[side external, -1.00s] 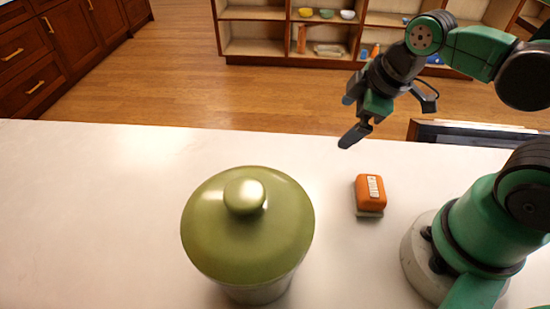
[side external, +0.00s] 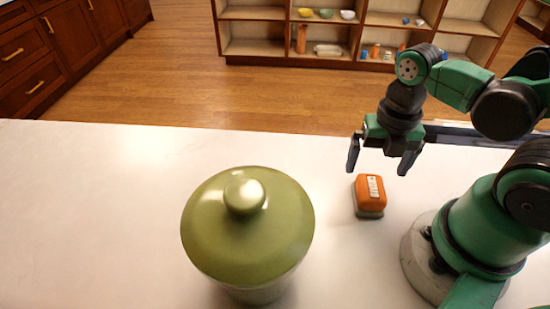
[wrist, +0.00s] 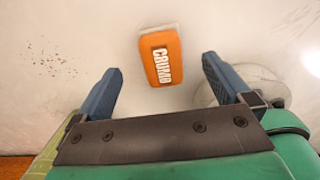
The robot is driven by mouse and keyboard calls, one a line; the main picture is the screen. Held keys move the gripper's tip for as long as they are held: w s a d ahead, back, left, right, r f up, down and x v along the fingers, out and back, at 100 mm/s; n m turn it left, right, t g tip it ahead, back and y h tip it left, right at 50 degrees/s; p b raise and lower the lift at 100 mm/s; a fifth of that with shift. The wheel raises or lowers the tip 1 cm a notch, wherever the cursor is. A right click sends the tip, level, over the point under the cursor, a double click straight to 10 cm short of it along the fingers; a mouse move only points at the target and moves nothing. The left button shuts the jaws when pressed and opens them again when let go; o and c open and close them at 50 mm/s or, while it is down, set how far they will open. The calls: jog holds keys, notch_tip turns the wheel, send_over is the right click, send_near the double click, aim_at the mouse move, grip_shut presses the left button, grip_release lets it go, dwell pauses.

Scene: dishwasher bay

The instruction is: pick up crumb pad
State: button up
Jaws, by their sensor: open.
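The crumb pad (side external: 369,194) is a small orange block with a white label and a paler underside. It lies on the white counter between the green lidded pot and my arm's base. In the wrist view the pad (wrist: 161,57) reads "CRUMB" or similar and lies ahead of the fingertips, roughly midway between their lines. My gripper (side external: 379,170) points down above the counter, just behind the pad in the side view. Its two fingers are spread wide with nothing between them; they also show in the wrist view (wrist: 162,72).
A green lidded pot (side external: 248,235) stands on the counter (side external: 90,215) left of the pad. Dark specks (wrist: 52,60) lie on the counter in the wrist view. The left counter is clear. Shelves (side external: 335,30) with bowls stand beyond the floor.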

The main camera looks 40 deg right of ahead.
aim_at(371, 180)
jog(key=shift+f, duration=1.7)
jog(key=c, duration=1.5)
jog(key=shift+o, duration=0.2)
notch_tip(371, 180, up, 20)
